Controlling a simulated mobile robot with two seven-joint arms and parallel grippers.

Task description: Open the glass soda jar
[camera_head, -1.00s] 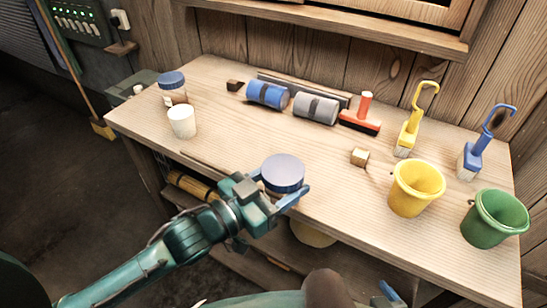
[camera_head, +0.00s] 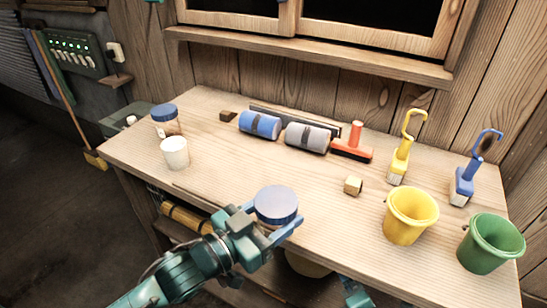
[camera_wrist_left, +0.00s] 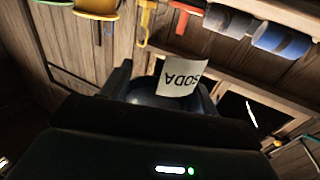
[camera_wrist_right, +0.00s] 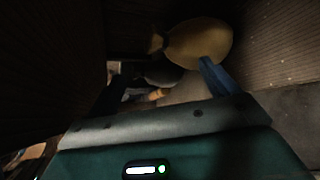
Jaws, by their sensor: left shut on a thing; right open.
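The soda jar has a round blue-grey lid (camera_head: 276,203) and shows at the front edge of the workbench. My left gripper (camera_head: 272,232) is shut on the jar, with its fingers around the body below the lid. In the left wrist view the jar's white SODA label (camera_wrist_left: 182,78) shows between the fingers, upside down. I cannot tell whether the jar touches the bench. The lid is on the jar. My right gripper (camera_head: 356,292) shows partly at the bottom edge, lower than the bench top. In the right wrist view its fingers (camera_wrist_right: 163,85) are apart and empty.
On the workbench (camera_head: 225,180) stand a white cup (camera_head: 175,153), another blue-lidded jar (camera_head: 166,120), two rollers, a red-handled tool, a wooden block (camera_head: 353,186), and yellow (camera_head: 410,215) and green buckets (camera_head: 490,243). A tan sack (camera_wrist_right: 200,43) lies under the bench.

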